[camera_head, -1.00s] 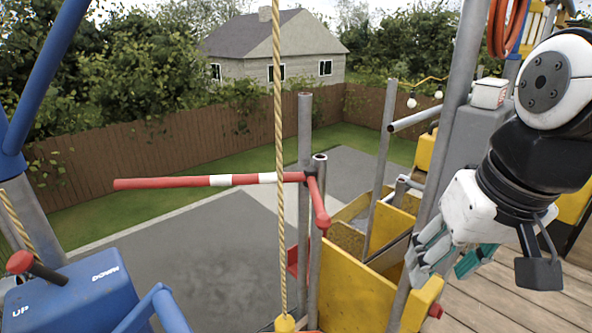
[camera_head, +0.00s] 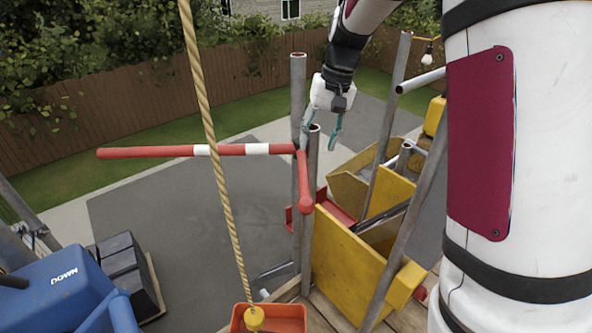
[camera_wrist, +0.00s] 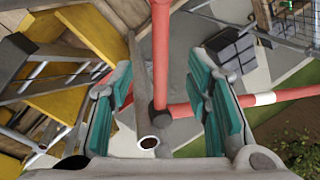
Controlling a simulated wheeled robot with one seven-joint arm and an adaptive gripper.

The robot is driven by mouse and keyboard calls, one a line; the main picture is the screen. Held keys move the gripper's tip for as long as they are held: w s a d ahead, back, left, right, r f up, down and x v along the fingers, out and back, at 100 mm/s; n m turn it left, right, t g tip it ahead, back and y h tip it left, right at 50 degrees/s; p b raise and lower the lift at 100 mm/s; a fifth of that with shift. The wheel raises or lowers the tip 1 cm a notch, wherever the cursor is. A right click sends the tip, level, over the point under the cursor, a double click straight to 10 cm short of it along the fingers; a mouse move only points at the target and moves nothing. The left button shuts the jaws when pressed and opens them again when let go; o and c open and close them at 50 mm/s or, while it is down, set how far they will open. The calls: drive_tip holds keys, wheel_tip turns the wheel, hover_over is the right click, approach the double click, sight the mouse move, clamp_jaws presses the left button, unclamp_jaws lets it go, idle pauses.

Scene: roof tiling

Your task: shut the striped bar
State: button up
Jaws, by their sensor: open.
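The red and white striped bar (camera_head: 225,150) juts out to the left from a grey upright post (camera_head: 298,95) in the head view. A shorter red arm (camera_head: 304,185) joins it at the post and points towards me. My gripper (camera_head: 322,135) is open, fingers pointing down, just above the hinge end of the bar. In the wrist view the teal finger pads (camera_wrist: 165,95) are apart. The red arm and the top of a grey pipe show between them, and the striped bar (camera_wrist: 285,95) runs off to the right behind a finger. I see no clear contact.
A yellow chute (camera_head: 350,265) and slanting grey poles stand right of the post. A rope (camera_head: 215,130) hangs in front of the bar down to an orange bucket (camera_head: 285,318). A blue control box (camera_head: 60,295) and dark stacked blocks (camera_head: 125,270) are at lower left.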

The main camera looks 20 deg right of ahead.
sight(306, 183)
drive_tip(key=a+f, duration=0.1)
drive_tip(key=f, duration=0.3)
drive_tip(key=f+p, duration=0.1)
drive_tip(key=f, duration=0.4)
drive_tip(key=a+f+p, duration=0.1)
drive_tip(key=f, duration=0.3)
drive_tip(key=shift+w+a+f, duration=0.25)
drive_tip(key=shift+w+a, duration=0.05)
drive_tip(key=shift+w, duration=0.05)
clamp_jaws()
